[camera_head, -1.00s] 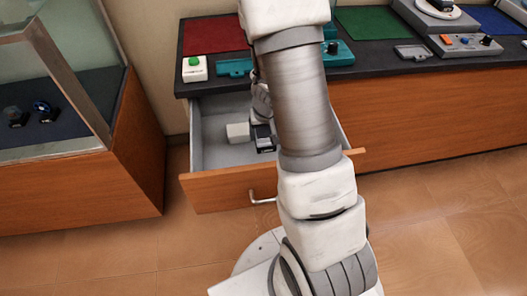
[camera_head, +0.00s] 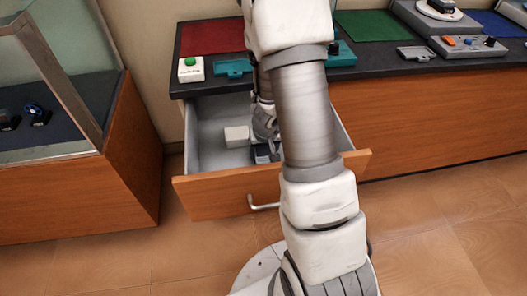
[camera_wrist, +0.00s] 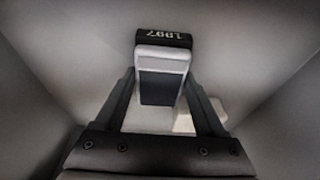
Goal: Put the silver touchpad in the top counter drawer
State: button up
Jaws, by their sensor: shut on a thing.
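The silver touchpad (camera_wrist: 162,62) is a light slab with a dark pad. It sits between the fingertips of my gripper (camera_wrist: 161,80), which is shut on it, inside the open top drawer. In the head view my arm largely hides the gripper and touchpad. The open drawer (camera_head: 228,194) has a wooden front, a metal handle and grey inner walls. A black block (camera_wrist: 164,38) with a white number lies just beyond the touchpad in the wrist view; I cannot tell whether they touch.
A white block (camera_head: 236,135) lies in the drawer, left of my gripper. The dark counter (camera_head: 385,68) above holds a green-button box (camera_head: 191,69), a teal holder (camera_head: 233,67) and a grey holder (camera_head: 416,53). A glass display case (camera_head: 60,130) stands at left. The drawer's left-front floor is clear.

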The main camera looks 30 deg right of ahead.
jog(key=shift+f, duration=0.25)
jog(key=o, duration=1.4)
jog(key=shift+r, duration=0.1)
jog(key=d+p+v, duration=0.1)
jog(key=p+v, duration=0.7)
jog(key=v, duration=0.4)
notch_tip(320, 180, up, 16)
jog(key=n+t+y, duration=0.2)
jog(key=y, duration=0.1)
send_over(265, 160)
jog(key=s+a, duration=0.2)
jog(key=a, duration=0.8)
jog(key=s+r, duration=0.3)
jog(key=s, duration=0.1)
jog(key=s+r+h, duration=0.1)
jog(key=s+r, duration=0.3)
jog(key=s+r+n+h, duration=0.1)
jog(key=s+r, duration=0.3)
jog(key=s, duration=0.1)
jog(key=shift+s+t, duration=0.1)
jog(key=shift+t, duration=0.2)
